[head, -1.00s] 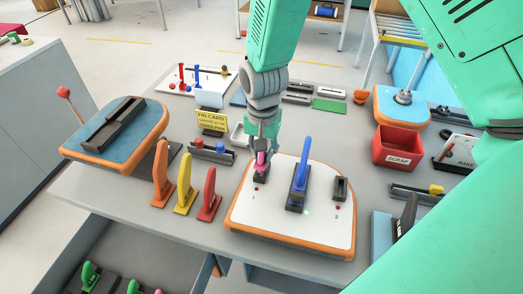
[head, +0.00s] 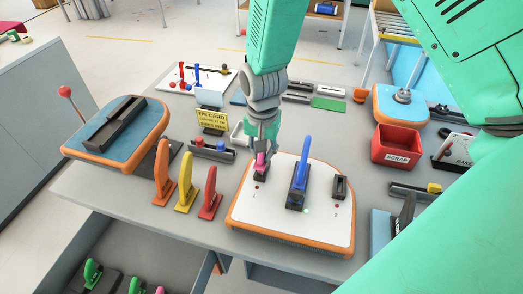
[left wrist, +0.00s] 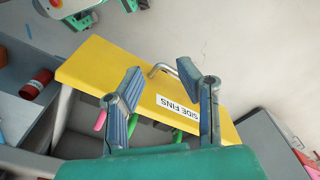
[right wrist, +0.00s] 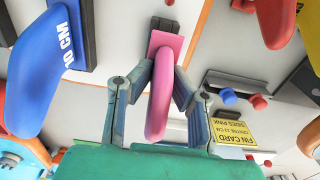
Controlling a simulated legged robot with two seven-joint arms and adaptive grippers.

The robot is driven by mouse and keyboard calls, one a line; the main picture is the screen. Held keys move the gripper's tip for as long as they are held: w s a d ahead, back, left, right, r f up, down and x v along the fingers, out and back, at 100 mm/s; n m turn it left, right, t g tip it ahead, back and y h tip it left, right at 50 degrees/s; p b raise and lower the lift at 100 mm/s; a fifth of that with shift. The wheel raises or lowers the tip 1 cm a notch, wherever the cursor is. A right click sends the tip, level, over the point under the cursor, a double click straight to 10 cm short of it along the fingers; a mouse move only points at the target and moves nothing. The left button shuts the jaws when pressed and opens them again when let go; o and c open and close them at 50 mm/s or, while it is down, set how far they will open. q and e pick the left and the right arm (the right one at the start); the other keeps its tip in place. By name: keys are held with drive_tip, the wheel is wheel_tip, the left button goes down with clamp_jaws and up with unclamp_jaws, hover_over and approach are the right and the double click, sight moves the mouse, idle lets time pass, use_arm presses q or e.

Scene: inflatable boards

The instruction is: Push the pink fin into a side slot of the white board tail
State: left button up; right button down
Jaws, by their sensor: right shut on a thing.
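The white board tail (head: 270,226) with an orange edge lies on the table. A blue fin (head: 302,165) marked 10 CM stands in its middle slot. My right gripper (head: 262,150) is over the left side slot. It is shut on the pink fin (right wrist: 161,95), whose base (head: 261,172) is at that slot; how deep it sits I cannot tell. The right side slot (head: 340,187) looks empty. My left gripper (left wrist: 166,90) is open and empty above a yellow drawer front labelled SIDE FINS (left wrist: 140,85).
Orange, yellow and red fins (head: 185,187) stand left of the board. A yellow fin card (head: 211,121) is behind them. A red scrap bin (head: 396,147) stands at the right. A blue-topped board (head: 80,137) is at the far left. An open drawer (head: 75,250) holds green fins.

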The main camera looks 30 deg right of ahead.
drive_tip(key=shift+d+p, duration=0.2)
drive_tip(key=shift+p, duration=0.1)
idle(0.7)
drive_tip(key=shift+r+p, duration=0.1)
drive_tip(key=shift+p, duration=0.5)
idle(0.9)
drive_tip(key=shift+f+b, duration=0.7)
drive_tip(key=shift+f, duration=0.6)
drive_tip(key=c, duration=1.4)
unclamp_jaws()
drive_tip(key=shift+c, duration=0.2)
